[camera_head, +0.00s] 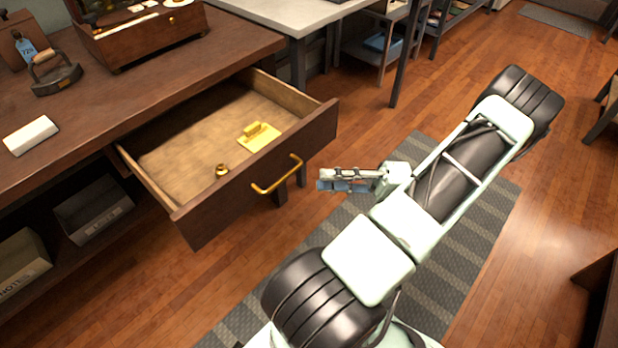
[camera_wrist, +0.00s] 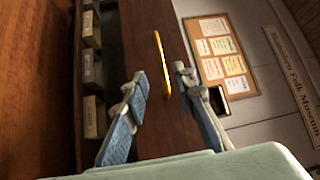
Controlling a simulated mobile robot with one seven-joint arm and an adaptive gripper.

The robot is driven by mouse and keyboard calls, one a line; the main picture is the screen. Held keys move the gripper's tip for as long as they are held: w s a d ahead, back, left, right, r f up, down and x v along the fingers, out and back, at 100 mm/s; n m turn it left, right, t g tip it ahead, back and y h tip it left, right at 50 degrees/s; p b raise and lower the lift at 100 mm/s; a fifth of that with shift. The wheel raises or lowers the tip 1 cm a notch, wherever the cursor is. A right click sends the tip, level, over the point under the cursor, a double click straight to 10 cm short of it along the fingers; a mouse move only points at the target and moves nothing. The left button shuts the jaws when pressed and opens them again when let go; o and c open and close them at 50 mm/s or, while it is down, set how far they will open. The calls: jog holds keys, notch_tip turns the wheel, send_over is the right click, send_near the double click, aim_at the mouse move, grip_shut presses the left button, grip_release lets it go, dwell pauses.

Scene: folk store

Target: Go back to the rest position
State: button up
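My gripper (camera_head: 345,181) is in front of the open drawer (camera_head: 315,135), a little to the right of its brass handle (camera_head: 277,176), with a gap between them in the head view. In the wrist view, the two fingers of my gripper (camera_wrist: 160,82) are apart with nothing held between them. The handle (camera_wrist: 161,62) shows as a yellow bar beyond the fingertips, on the dark drawer front (camera_wrist: 140,35). Inside the drawer lie a yellow block on a yellow plate (camera_head: 258,138) and a small brass piece (camera_head: 222,170).
The desk top (camera_head: 150,90) carries an iron (camera_head: 55,76), a white block (camera_head: 30,135) and a wooden box (camera_head: 140,38). Boxes (camera_head: 92,210) stand on the shelf below. A grey table (camera_head: 300,14) stands behind. Open floor lies right of my arm.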

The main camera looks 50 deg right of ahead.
jog(key=shift+s+d+f, duration=0.1)
jog(key=shift+s+d, duration=0.35)
dwell(0.4)
